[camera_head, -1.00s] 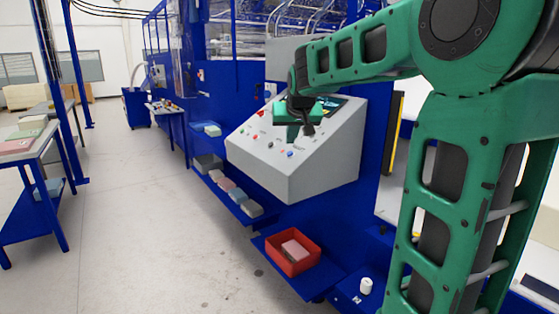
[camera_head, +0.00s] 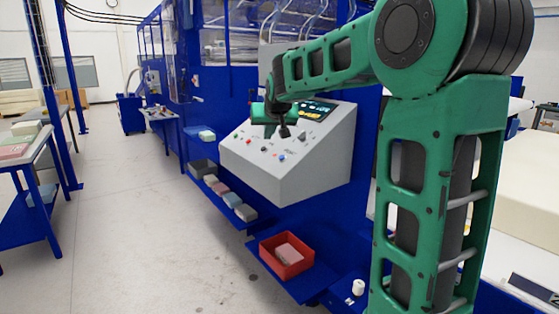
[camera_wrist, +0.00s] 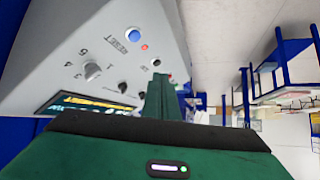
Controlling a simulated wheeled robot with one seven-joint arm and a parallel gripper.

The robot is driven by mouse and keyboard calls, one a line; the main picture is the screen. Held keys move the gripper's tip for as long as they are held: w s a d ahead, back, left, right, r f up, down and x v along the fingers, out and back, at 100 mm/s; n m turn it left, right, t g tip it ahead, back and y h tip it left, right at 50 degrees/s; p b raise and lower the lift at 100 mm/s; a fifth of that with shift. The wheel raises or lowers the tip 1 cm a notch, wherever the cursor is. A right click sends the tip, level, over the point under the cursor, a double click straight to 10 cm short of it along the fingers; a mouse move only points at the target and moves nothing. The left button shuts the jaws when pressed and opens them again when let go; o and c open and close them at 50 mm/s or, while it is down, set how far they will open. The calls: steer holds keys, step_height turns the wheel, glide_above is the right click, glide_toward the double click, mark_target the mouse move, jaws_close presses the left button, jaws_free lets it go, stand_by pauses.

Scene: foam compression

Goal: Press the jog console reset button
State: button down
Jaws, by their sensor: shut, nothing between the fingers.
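The grey jog console (camera_head: 300,180) has a sloped face with a screen, knobs and coloured buttons. Its blue button (camera_head: 282,157) sits near the lower edge of the face. In the wrist view, the blue button (camera_wrist: 133,35) is beside the printed word RESET, with a small red light next to it. My gripper (camera_head: 270,131) is over the upper left part of the console face, up and left of the blue button. In the wrist view, my gripper's fingers (camera_wrist: 161,92) are together and empty, apart from the blue button. Whether the fingertips touch the face cannot be told.
A black knob (camera_wrist: 92,71) and the lit screen (camera_wrist: 85,103) are near the fingers. A red bin (camera_head: 287,262) with a pink block stands on a blue shelf below the console. Several foam blocks (camera_head: 232,199) line a lower shelf. The floor at left is clear.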

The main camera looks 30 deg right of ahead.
mark_target(282, 158)
steer(key=shift+d+f, duration=0.6)
steer(key=shift+f, duration=0.35)
steer(key=shift+d+f, duration=0.65)
steer(key=shift+f, duration=0.35)
steer(key=shift+d+f, duration=0.6)
steer(key=shift+f, duration=0.35)
steer(key=shift+d+f, duration=0.1)
steer(key=shift+f, duration=0.05)
steer(key=shift+d+f, duration=0.15)
steer(key=shift+f, duration=0.05)
steer(key=shift+d+f, duration=0.2)
steer(key=shift+f, duration=0.15)
stand_by(0.6)
steer(key=shift+r, duration=0.1)
stand_by(0.4)
steer(key=shift+a+r, duration=0.4)
steer(key=shift+r, duration=0.25)
